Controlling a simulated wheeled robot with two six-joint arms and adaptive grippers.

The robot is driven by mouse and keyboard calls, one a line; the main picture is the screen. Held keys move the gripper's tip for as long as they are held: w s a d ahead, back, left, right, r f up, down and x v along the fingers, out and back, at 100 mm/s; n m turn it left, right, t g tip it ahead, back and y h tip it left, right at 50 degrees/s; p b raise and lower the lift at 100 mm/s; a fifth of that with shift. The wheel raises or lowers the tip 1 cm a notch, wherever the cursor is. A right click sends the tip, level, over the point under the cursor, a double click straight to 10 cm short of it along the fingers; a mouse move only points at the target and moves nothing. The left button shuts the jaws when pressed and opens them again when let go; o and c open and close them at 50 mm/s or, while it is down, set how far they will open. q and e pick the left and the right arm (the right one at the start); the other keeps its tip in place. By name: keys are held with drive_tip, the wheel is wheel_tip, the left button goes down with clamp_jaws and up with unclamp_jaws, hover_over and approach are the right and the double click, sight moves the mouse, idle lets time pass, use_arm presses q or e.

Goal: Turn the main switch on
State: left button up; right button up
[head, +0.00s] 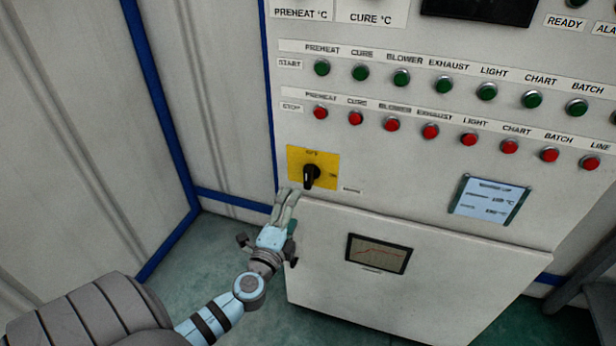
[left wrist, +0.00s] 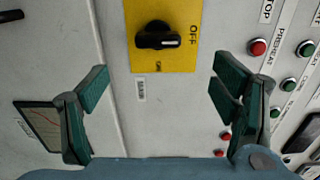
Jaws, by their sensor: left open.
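The main switch is a black rotary knob (head: 311,176) on a yellow plate (head: 327,160) at the left of the control panel. In the left wrist view the knob (left wrist: 157,38) has its white mark toward the OFF label; ON is at the plate's lower edge there. My left gripper (head: 288,196) is just below and left of the knob in the head view. In the left wrist view its two green-padded fingers (left wrist: 160,82) are spread wide, with nothing between them and the knob beyond them. It looks clear of the knob. My right gripper is not in view.
Rows of green start buttons (head: 443,85) and red stop buttons (head: 430,131) lie right of and above the switch. A lower cabinet door (head: 440,285) with a small chart screen (head: 377,254) is below. A blue-framed wall (head: 90,120) stands at left.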

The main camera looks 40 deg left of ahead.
sight(306, 182)
use_arm(q)
drive_tip(key=x, duration=1.2)
drive_tip(key=shift+w+a+f+b, duration=0.15)
drive_tip(key=shift+w+a+b, duration=0.05)
drive_tip(key=shift+w+b, duration=0.2)
drive_tip(key=shift+s, duration=0.1)
drive_tip(key=c, duration=1.2)
drive_tip(key=shift+o, duration=0.2)
